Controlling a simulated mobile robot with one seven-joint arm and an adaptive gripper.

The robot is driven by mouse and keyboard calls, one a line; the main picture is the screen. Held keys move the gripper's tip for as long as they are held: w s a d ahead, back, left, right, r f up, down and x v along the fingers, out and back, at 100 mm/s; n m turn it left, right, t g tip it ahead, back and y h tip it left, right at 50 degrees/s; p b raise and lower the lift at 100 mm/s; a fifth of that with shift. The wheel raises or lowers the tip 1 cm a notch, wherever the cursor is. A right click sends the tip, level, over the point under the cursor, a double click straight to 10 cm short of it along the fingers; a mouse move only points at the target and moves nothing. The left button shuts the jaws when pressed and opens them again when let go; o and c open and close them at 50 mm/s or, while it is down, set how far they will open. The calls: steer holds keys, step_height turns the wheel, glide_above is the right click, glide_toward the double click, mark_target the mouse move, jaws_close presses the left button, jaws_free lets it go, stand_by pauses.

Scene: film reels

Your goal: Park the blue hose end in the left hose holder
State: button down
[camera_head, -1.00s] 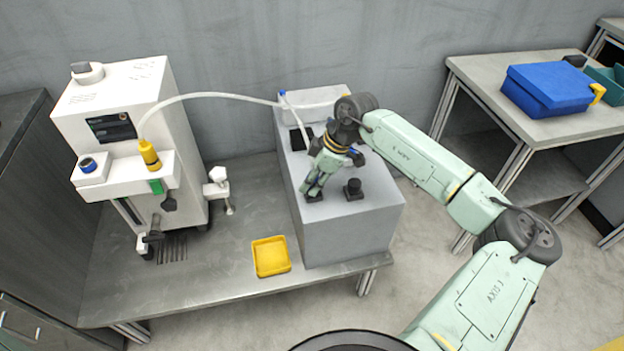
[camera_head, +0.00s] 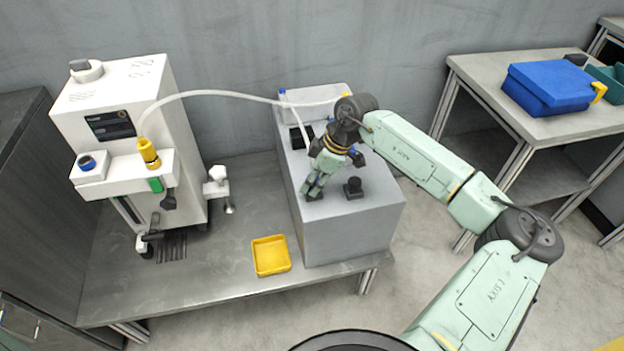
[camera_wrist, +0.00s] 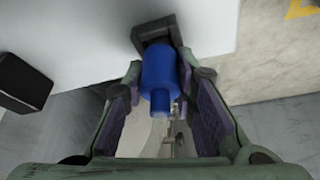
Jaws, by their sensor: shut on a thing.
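My gripper (camera_head: 314,194) is low over the front left of the grey block. It is shut on the blue hose end (camera_wrist: 160,72), which sits between the finger pads in the wrist view. One end of the blue hose end meets a black holder (camera_wrist: 156,32); I cannot tell how deeply it is seated. In the head view my fingers mostly hide the blue end and this left holder. The other black holder (camera_head: 353,188) stands empty to the right on the same block, and a black block shows at the left in the wrist view (camera_wrist: 24,83).
A white machine (camera_head: 125,120) with a yellow hose connector (camera_head: 149,153) stands at the left. A pale hose (camera_head: 220,93) arches from it to the back of the grey block (camera_head: 345,235). A yellow tray (camera_head: 271,256) lies on the table. A blue case (camera_head: 548,90) is on the right table.

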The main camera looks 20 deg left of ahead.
steer(key=shift+f, duration=0.25)
steer(key=c, duration=1.6)
jaws_free()
steer(key=shift+r, duration=0.1)
steer(key=p+v, duration=0.6)
steer(key=v, duration=0.5)
